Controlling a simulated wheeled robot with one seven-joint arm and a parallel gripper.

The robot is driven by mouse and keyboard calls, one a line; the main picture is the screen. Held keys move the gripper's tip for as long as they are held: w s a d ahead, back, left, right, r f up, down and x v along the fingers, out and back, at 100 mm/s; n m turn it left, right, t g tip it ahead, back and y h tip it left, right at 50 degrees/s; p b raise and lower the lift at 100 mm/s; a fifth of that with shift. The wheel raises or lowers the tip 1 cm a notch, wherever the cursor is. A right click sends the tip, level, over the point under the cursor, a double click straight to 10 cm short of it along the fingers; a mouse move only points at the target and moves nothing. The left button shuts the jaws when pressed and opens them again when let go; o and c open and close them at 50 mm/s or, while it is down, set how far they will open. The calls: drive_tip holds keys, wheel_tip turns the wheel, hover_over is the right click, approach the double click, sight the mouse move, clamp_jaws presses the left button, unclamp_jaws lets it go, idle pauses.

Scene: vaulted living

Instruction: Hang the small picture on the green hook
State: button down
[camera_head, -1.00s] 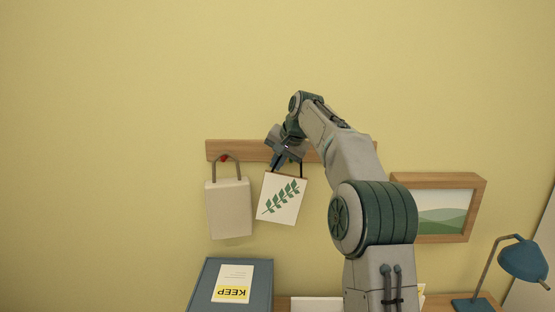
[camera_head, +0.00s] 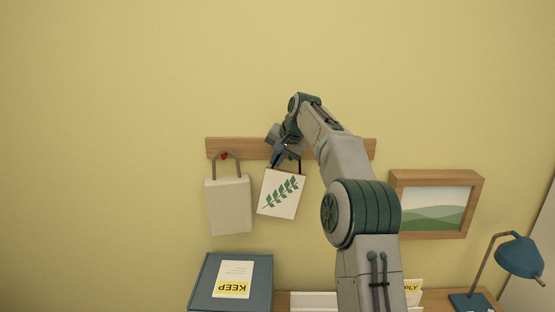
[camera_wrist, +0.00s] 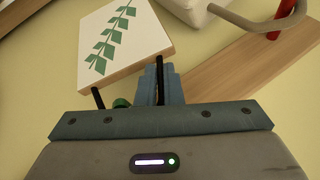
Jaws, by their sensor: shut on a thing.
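The small picture (camera_head: 282,193), white with a green leaf sprig, hangs slightly tilted below the wooden rail (camera_head: 358,149). It also shows at the upper left of the wrist view (camera_wrist: 125,40). My gripper (camera_head: 278,163) is shut on the picture's black hanging loop (camera_wrist: 160,76), just in front of the rail. A bit of green (camera_wrist: 122,103), seemingly the green hook, shows between the two sides of the loop, partly hidden by my gripper. I cannot tell whether the loop is around it or only in front of it. In the head view my gripper covers that place.
A pale bag (camera_head: 229,205) hangs from a red hook (camera_head: 223,156) just left of the picture. A framed landscape (camera_head: 478,190) is on the wall to the right. Below are a blue box (camera_head: 204,285) with a KEEP card and a blue lamp (camera_head: 518,257).

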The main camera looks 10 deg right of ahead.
drive_tip(key=c, duration=1.5)
unclamp_jaws()
drive_tip(key=shift+a, duration=0.1)
drive_tip(key=shift+f, duration=0.2)
drive_tip(key=shift+d, duration=0.2)
